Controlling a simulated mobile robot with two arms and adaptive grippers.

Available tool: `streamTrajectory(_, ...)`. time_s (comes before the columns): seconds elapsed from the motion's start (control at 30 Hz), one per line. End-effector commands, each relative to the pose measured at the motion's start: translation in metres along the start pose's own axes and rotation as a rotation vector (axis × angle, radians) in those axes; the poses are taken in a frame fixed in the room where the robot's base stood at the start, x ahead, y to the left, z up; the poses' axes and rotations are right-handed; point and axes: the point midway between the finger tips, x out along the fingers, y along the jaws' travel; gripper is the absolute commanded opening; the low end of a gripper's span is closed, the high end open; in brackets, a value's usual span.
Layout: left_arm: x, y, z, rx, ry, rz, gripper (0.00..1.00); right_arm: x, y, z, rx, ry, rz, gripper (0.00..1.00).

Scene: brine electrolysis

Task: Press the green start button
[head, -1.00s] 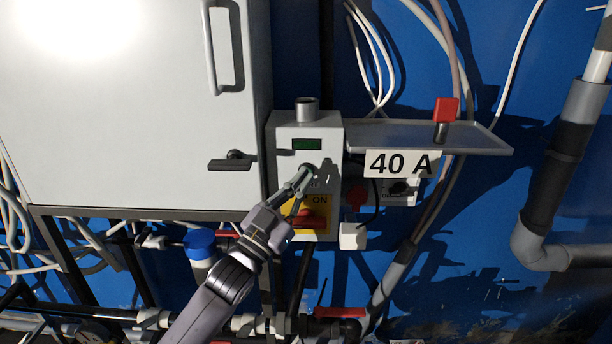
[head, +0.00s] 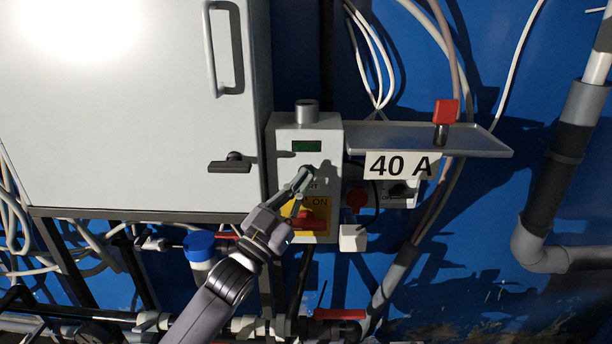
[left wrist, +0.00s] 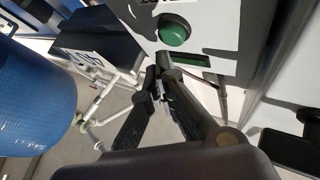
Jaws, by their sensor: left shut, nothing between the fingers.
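The green start button (left wrist: 174,30) shows as a round green cap on the grey control box in the left wrist view. In the head view it is a small green spot (head: 312,172) on the box front, partly covered by the fingertips. My left gripper (head: 303,177) is shut and empty, its fingertips at the lower left of the button. In the left wrist view the closed fingertips (left wrist: 163,62) appear just below the button. I cannot tell whether they touch it. My right gripper is not in view.
The control box (head: 281,155) has a green display (head: 307,146) above the button and a red rotary switch (head: 312,222) below. A large cabinet (head: 130,120) stands left. A shelf (head: 400,135) with a 40 A label (head: 402,165) juts out right.

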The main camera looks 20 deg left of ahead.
Motion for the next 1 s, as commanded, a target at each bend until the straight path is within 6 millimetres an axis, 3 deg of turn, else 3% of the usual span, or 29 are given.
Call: streamTrajectory(1.0, 0.006, -0.0043, 0.0042, 0.0, 0.0, 0.0, 0.0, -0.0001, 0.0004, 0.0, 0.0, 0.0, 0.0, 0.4)
